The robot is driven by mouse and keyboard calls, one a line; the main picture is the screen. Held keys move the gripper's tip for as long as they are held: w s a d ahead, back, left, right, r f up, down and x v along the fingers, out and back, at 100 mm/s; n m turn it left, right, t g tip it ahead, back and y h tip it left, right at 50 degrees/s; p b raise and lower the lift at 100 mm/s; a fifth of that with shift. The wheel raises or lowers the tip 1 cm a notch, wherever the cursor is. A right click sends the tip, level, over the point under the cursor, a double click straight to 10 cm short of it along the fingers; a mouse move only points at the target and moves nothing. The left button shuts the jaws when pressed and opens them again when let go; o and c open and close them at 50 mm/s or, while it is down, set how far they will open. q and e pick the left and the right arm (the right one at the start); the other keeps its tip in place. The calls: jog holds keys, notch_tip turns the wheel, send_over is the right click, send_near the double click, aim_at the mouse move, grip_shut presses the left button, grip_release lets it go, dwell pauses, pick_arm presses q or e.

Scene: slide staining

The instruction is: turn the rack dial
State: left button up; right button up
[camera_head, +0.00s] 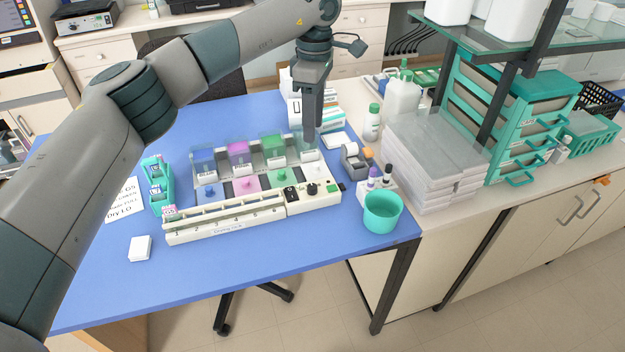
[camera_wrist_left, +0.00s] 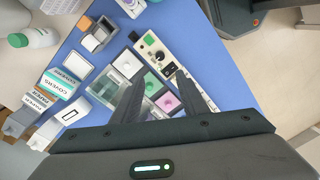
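The staining rack (camera_head: 262,213) is a long cream unit on the blue table, with colored stain jars behind it. The rack dial (camera_head: 312,188) is a small black knob on the panel at its right end, and it also shows in the left wrist view (camera_wrist_left: 160,56). My left gripper (camera_head: 310,148) points down behind the panel, above the rightmost clear jar. In the left wrist view its two fingers (camera_wrist_left: 158,78) are apart with nothing between them, and the dial lies beyond their tips, not touched. My right gripper is not in view.
A teal cup (camera_head: 382,212) stands at the table's front right edge. Small bottles (camera_head: 379,180) and a tape dispenser (camera_head: 354,159) stand right of the panel. A teal slide holder (camera_head: 158,184) is at the left. The table front is mostly clear.

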aim_at(312, 186)
pick_arm(q)
jog(key=shift+f, duration=0.15)
jog(key=f+p, duration=0.2)
jog(key=f, duration=0.3)
jog(key=f+p, duration=0.2)
jog(key=f, duration=0.3)
jog(key=f+p, duration=0.2)
jog(key=f, duration=0.3)
jog(key=shift+s+f+p, duration=0.35)
jog(key=shift+s, duration=0.05)
jog(key=shift+f, duration=0.7)
grip_shut()
